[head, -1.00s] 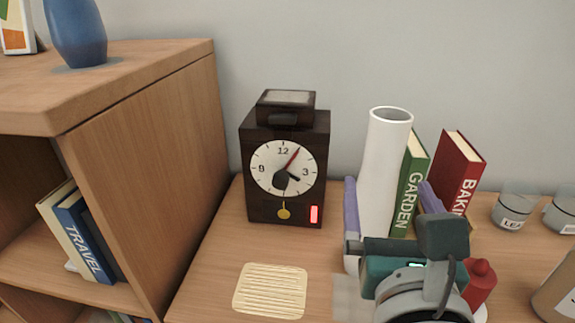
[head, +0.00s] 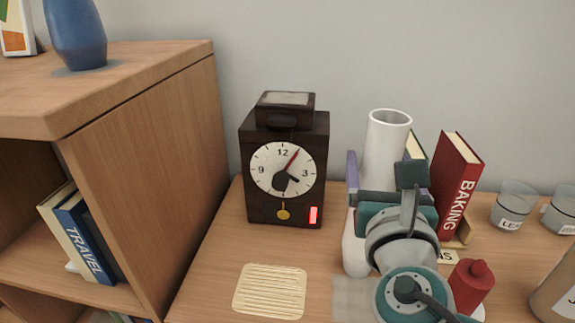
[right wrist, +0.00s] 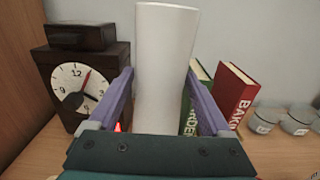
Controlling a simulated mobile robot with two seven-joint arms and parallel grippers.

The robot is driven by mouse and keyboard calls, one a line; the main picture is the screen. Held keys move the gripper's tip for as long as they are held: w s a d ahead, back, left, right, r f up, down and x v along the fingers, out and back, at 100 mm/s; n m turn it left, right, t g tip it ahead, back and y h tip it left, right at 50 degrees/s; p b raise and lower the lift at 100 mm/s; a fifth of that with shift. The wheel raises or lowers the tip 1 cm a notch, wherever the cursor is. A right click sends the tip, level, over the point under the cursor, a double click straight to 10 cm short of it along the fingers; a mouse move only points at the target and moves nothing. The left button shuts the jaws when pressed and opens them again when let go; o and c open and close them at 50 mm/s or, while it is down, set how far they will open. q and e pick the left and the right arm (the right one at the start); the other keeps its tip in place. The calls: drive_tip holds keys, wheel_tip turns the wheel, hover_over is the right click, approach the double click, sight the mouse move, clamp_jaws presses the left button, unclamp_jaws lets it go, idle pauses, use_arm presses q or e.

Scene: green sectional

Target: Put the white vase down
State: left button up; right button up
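The white vase (head: 387,145) stands upright on the wooden surface in the head view, right of the clock, with a tall neck and a wider lower part. Its neck also fills the middle of the right wrist view (right wrist: 163,60). My right gripper (right wrist: 161,75) is open, one purple finger on each side of the neck, with gaps showing beside the vase. In the head view the right gripper's palm and wrist hide part of the vase's lower body. My left gripper is not in view.
The dark clock (head: 287,145) stands left of the vase. The red baking book (head: 455,185) and green garden book (right wrist: 190,118) are close on the right. A red candle (head: 471,285) and glass jars (head: 514,207) are farther right. A slatted coaster (head: 269,291) lies in front.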

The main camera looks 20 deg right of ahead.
clamp_jaws()
idle(0.4)
drive_tip(key=shift+r, duration=0.15)
